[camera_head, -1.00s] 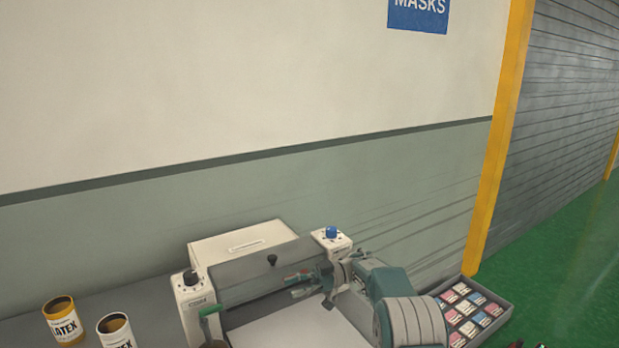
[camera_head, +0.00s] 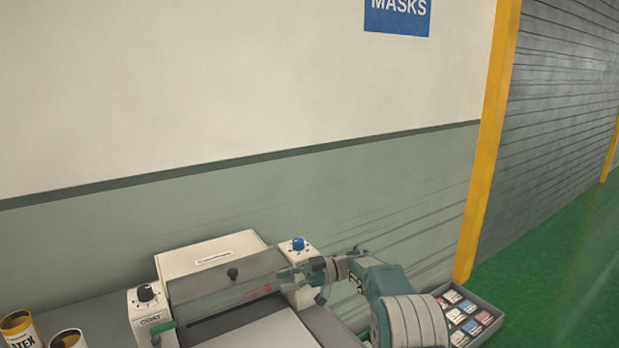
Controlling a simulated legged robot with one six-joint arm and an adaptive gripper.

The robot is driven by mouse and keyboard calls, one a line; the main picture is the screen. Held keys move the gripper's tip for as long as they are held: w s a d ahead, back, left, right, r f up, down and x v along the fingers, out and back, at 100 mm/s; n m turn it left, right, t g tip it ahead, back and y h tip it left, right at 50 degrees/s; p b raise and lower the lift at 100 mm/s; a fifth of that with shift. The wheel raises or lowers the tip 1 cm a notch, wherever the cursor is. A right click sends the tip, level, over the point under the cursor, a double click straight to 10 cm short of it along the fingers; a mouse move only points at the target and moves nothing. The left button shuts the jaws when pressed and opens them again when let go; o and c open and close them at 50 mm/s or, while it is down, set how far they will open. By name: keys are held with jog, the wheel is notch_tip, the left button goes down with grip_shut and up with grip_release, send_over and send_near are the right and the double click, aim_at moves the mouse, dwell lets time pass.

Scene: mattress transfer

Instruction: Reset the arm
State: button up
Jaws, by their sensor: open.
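My arm reaches in from the bottom right, in front of a white and grey coating machine. My gripper (camera_head: 289,279) points left in front of the machine's right end, close to the machine's blue knob (camera_head: 298,244). The fingers are small and partly blend with the machine (camera_head: 213,255) behind. The gripper is open and I see nothing held in it. I cannot tell whether it touches the machine.
A white sheet (camera_head: 262,333) lies in front of the machine. Two latex cans stand at the lower left, a yellow one (camera_head: 20,332) and a white one (camera_head: 68,341). A tray of small packets (camera_head: 463,317) sits right of my arm. A wall stands behind.

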jog(key=w+d+r+m+t, duration=0.1)
jog(key=w+r+m+t, duration=0.2)
jog(key=r+t, duration=0.5)
jog(key=w+d+r+m+t, duration=0.2)
jog(key=r+m+t, duration=0.1)
jog(key=r+t, duration=0.5)
jog(key=s+d+r+m+t+h, duration=0.4)
jog(key=d+r+m+t+h, duration=0.2)
jog(key=d+r+m+h, duration=0.4)
jog(key=s+d+f+m+g+h, duration=0.2)
jog(key=s+d+f+m+h, duration=0.15)
jog(key=s, duration=0.45)
jog(key=s+d+f+m+g+h, duration=0.2)
jog(key=s+d+f+h, duration=0.25)
jog(key=s, duration=0.45)
jog(key=s+f+g, duration=0.3)
jog(key=s+f, duration=0.2)
jog(key=s, duration=0.5)
jog(key=s+f+g, duration=0.3)
jog(key=s+f, duration=0.3)
jog(key=s, duration=0.5)
jog(key=shift+s+a+f+m+g+y, duration=0.2)
jog(key=shift+a+f+m+g+y, duration=0.1)
jog(key=shift+a+m+g+y, duration=0.15)
